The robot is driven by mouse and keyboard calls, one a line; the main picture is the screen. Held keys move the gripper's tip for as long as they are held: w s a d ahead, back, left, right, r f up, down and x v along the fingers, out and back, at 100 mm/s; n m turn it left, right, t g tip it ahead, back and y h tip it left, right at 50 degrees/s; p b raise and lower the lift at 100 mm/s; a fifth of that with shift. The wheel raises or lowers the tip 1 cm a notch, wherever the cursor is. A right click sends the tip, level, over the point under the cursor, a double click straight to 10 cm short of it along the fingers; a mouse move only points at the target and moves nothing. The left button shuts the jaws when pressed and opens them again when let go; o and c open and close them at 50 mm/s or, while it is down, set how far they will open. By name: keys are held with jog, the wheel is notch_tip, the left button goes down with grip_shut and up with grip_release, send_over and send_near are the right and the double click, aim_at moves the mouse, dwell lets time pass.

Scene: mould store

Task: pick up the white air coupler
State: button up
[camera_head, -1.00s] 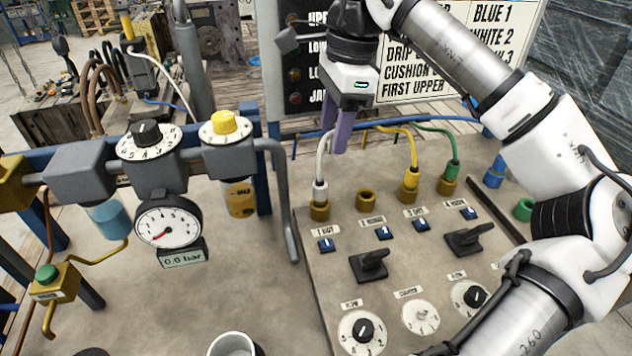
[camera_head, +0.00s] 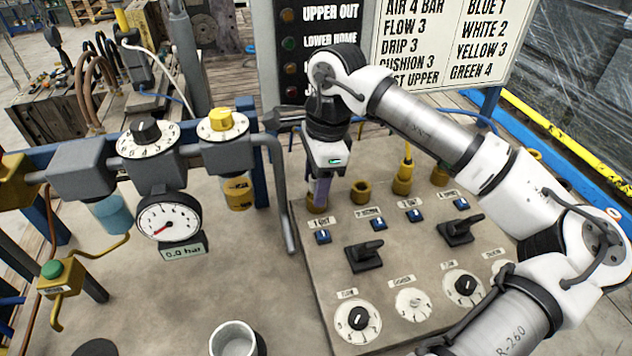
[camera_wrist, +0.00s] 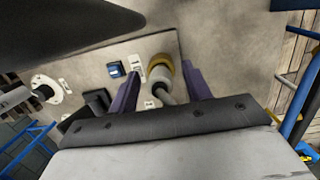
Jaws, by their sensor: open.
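The white air coupler (camera_wrist: 163,92) stands in a brass socket (camera_wrist: 160,66), seen in the wrist view, with the pale hose bending back toward the wrist. My gripper (camera_wrist: 158,92) is open, with one purple finger on each side of the coupler. A gap shows on both sides, so I see no firm contact. In the head view my gripper (camera_head: 320,192) is lowered over the first brass socket, and its fingers hide the coupler.
An empty brass socket (camera_head: 361,192) stands just right of the gripper, then the yellow coupler (camera_head: 405,168). Black levers (camera_head: 364,255) and dials (camera_head: 358,319) are in front. A grey bent pipe (camera_head: 281,190) and the gauge (camera_head: 168,222) are on the left. A lettered board (camera_head: 440,45) stands behind.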

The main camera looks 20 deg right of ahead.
jog(key=shift+c, duration=0.3)
grip_shut()
jog(key=shift+r, duration=0.15)
